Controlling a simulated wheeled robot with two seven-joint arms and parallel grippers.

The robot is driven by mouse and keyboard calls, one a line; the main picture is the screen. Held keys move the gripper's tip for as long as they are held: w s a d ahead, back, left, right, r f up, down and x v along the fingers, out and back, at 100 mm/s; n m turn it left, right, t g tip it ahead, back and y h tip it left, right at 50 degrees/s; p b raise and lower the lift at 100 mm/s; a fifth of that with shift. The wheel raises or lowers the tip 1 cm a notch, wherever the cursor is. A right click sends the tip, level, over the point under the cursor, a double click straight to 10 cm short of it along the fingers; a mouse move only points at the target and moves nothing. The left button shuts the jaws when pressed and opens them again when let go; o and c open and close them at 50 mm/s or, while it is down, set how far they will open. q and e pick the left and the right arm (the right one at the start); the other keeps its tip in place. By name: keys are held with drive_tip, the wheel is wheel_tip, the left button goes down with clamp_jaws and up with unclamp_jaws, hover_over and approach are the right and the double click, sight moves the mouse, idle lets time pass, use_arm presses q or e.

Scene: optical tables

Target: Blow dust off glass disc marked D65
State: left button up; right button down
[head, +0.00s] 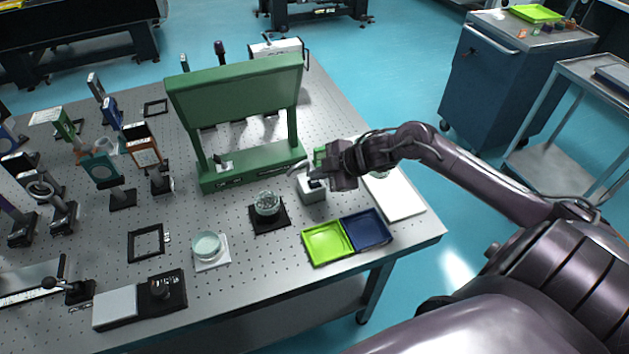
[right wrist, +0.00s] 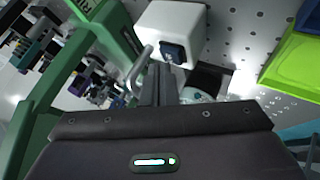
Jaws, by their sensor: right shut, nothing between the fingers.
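A pale glass disc (head: 207,244) lies on a white square pad near the table's front edge. A clear glass piece (head: 268,204) sits on a black square pad to its right. A further round glass piece (head: 379,172) shows partly behind my right arm on a white board. I cannot read D65 on any of them. A white block (head: 313,190) with a dark blue knob (right wrist: 173,52) and a pale curved tube (right wrist: 138,68) stands by the green frame. My right gripper (head: 318,180) is shut and empty, close above this block; its fingers (right wrist: 160,82) show beside the tube. I cannot tell whether they touch it. My left gripper is out of view.
A tall green frame (head: 203,150) stands behind the block. A lime tray (head: 325,243) and a navy tray (head: 367,230) lie at the front right. Optics on posts crowd the left. A black square frame (head: 131,246) lies flat left of the disc.

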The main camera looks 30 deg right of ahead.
sight(319, 183)
drive_tip(key=shift+f, duration=0.45)
idle(0.6)
drive_tip(key=shift+r+p, duration=0.75)
drive_tip(key=shift+r, duration=0.15)
wheel_tip(319, 183, up, 5)
drive_tip(key=p, duration=0.5)
idle(0.7)
